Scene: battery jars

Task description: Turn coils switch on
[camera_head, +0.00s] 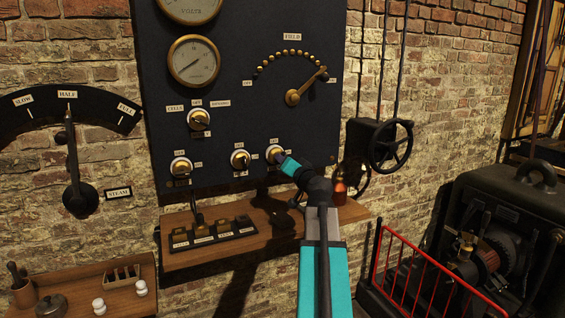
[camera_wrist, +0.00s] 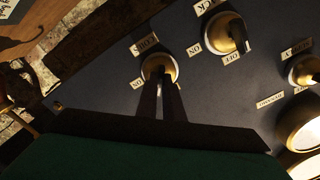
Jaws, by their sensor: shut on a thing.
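The coils switch is a small brass-rimmed rotary switch (camera_head: 273,153), the rightmost of the lower row on the dark panel. My gripper (camera_head: 283,160) reaches up to it from below right, its jaws shut on the switch knob. In the wrist view, the two dark fingers (camera_wrist: 164,90) close on the knob of the brass switch (camera_wrist: 156,66). A small label beside it seems to read COILS, and ON and OFF labels lie around the switches. The fingers cover most of the knob, so I cannot tell which way it points.
A similar switch (camera_head: 239,160) is close on the left, with another (camera_head: 180,167) farther left and the cells switch (camera_head: 199,120) above. The field lever (camera_head: 306,88) is higher up. A wooden shelf (camera_head: 182,263) lies below, and a handwheel (camera_head: 391,146) is to the right.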

